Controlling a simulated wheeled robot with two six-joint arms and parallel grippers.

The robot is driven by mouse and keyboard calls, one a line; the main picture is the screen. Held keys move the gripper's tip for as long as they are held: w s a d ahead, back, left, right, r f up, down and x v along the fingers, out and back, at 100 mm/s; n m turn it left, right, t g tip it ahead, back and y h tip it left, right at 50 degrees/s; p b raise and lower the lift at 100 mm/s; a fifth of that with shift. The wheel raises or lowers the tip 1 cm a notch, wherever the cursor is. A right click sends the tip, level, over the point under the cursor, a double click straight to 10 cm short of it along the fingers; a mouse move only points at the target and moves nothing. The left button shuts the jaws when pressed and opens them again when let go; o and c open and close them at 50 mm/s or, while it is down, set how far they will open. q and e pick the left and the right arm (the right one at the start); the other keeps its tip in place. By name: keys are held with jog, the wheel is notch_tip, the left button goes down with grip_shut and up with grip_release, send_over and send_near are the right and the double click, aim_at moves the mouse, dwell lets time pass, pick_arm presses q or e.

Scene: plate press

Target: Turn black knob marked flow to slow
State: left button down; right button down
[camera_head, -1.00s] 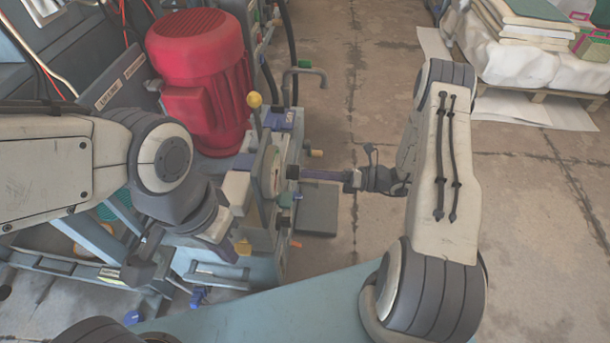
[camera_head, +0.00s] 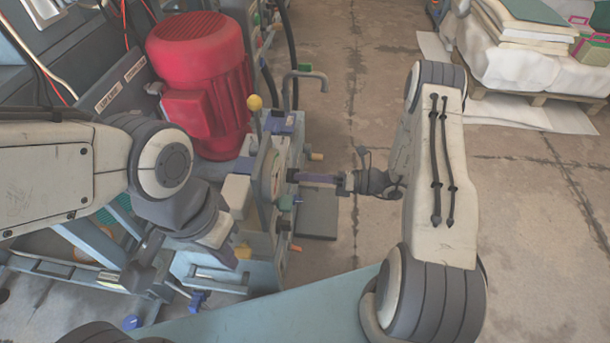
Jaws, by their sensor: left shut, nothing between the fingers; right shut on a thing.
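The black knob (camera_head: 291,175) is a small dark shape on the right-hand side of the press (camera_head: 264,172), beside its round pale plate. My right gripper (camera_head: 300,177) comes in from the right and is shut on the knob, with its long dark purple fingers nearly level. The fingertips hide most of the knob, and its flow marking and setting cannot be read.
A red motor (camera_head: 200,75) stands behind the press. A lever with a yellow ball (camera_head: 254,102) and a bent grey handle (camera_head: 305,73) rise near the knob. Other small coloured handles sit below. The concrete floor to the right is open, with a loaded pallet (camera_head: 540,95) at the back right.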

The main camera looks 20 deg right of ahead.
jog(key=n+p, duration=0.6)
jog(key=n, duration=1.1)
jog(key=shift+d, duration=0.1)
jog(key=shift+f+n, duration=0.1)
jog(key=shift+n, duration=0.3)
jog(key=c, duration=0.9)
grip_release()
jog(key=shift+o, duration=0.2)
